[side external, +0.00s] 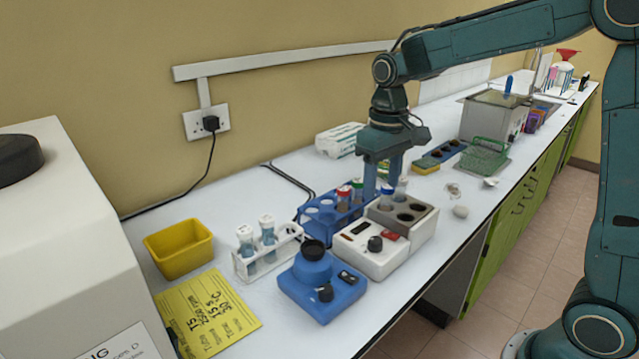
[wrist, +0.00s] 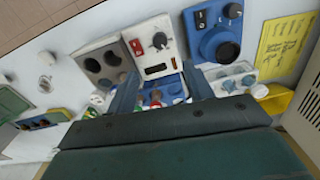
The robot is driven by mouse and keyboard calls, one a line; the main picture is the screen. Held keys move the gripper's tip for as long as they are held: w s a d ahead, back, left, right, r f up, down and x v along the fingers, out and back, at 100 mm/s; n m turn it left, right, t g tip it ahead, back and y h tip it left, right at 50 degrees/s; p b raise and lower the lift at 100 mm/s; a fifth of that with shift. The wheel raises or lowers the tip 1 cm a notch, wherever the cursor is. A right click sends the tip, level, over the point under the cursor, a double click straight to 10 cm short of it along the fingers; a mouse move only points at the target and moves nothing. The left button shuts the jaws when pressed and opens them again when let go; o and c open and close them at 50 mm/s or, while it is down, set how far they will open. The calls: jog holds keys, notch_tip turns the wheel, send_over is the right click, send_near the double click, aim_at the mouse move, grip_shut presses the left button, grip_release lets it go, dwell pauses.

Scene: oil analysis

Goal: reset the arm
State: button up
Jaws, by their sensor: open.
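My gripper (side external: 382,183) points down above the blue tube rack (side external: 314,228) and the heater block. Its jaws are open, and I see nothing held between them. In the wrist view the two fingers stand apart, with the gap (wrist: 161,82) over the rack. Tubes with a red cap (side external: 343,189) and a green cap (side external: 358,182) stand in the rack. A blue-capped tube (side external: 387,190) stands by the fingertips, at the heater block; whether a finger touches it I cannot tell. The gripper body hides part of the rack.
The white heater (side external: 366,258) with its grey block (side external: 420,210) and a blue mixer (side external: 318,289) stand in front. A white rack with two tubes (side external: 247,272), a yellow bin (side external: 180,250) and a yellow card (side external: 207,313) lie left. A green basket (side external: 484,158) stands at right.

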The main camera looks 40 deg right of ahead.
jog(key=shift+r, duration=0.1)
jog(key=s+a+r+t, duration=0.1)
jog(key=s+r+t, duration=0.1)
jog(key=s, duration=0.8)
jog(key=s+a+r+n+t, duration=0.1)
jog(key=s+r+t, duration=0.1)
jog(key=s, duration=0.9)
jog(key=shift+a+t, duration=0.4)
jog(key=shift+t, duration=0.4)
